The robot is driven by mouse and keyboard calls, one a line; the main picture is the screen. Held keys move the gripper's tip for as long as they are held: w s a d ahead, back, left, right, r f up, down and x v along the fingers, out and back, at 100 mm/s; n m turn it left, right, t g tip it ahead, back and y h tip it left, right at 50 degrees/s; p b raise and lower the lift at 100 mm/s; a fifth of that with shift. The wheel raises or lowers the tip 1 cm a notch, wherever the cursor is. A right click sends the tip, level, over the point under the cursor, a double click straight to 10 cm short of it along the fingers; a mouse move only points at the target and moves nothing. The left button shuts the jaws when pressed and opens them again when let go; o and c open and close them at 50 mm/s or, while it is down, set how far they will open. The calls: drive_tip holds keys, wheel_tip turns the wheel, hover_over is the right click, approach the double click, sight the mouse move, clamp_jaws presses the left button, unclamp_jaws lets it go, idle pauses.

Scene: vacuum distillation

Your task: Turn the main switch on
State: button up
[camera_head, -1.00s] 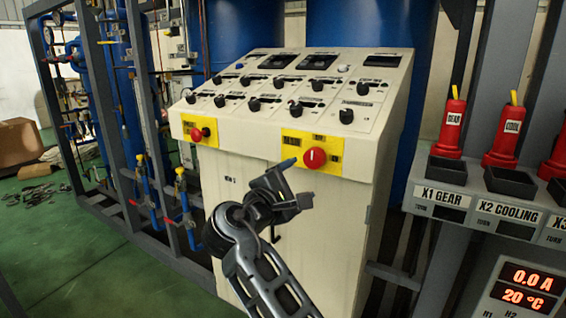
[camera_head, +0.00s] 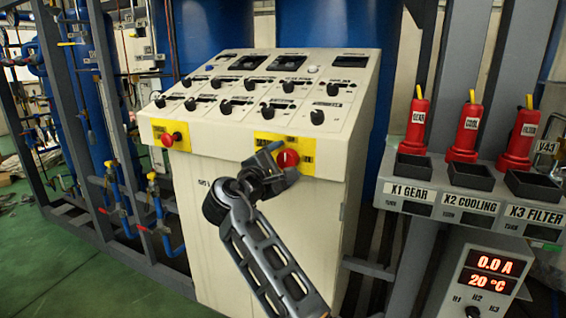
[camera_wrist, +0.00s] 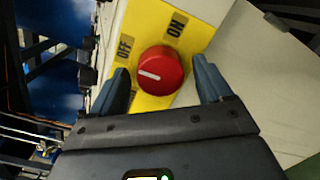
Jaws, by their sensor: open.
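The main switch is a round red knob (camera_head: 287,158) on a yellow plate (camera_head: 305,146) on the front of the beige control console. In the wrist view the red knob (camera_wrist: 159,70) carries a white line that points toward the OFF label (camera_wrist: 125,47); the ON label (camera_wrist: 176,25) is at the upper right. My gripper (camera_head: 275,155) is in front of the knob. In the wrist view my gripper (camera_wrist: 162,82) is open, with one blue finger on each side of the knob. Gaps show between the fingers and the knob, so it is not clamped.
A smaller red button (camera_head: 167,140) sits on another yellow plate at the left of the console. Several black knobs cover the sloped panel (camera_head: 330,88) above. At right is a rack (camera_head: 440,200) with red plugs and a lit display (camera_head: 495,265).

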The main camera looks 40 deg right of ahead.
drive_tip(key=c, duration=1)
drive_tip(key=shift+c, duration=0.2)
drive_tip(key=shift+m, duration=0.3)
drive_tip(key=m+b, duration=0.2)
drive_tip(key=m, duration=0.1)
drive_tip(key=shift+f, duration=0.15)
drive_tip(key=m+b, duration=0.3)
drive_tip(key=m, duration=0.2)
drive_tip(key=shift+m+y+b, duration=0.3)
drive_tip(key=shift+y+b, duration=0.05)
drive_tip(key=shift+y, duration=0.05)
drive_tip(key=m+b, duration=0.4)
drive_tip(key=m, duration=0.1)
drive_tip(key=shift+s+t, duration=0.1)
drive_tip(key=shift+t, duration=0.2)
drive_tip(key=shift+m+y+b, duration=0.3)
drive_tip(key=shift+m+b, duration=0.9)
drive_tip(key=shift+m, duration=0.2)
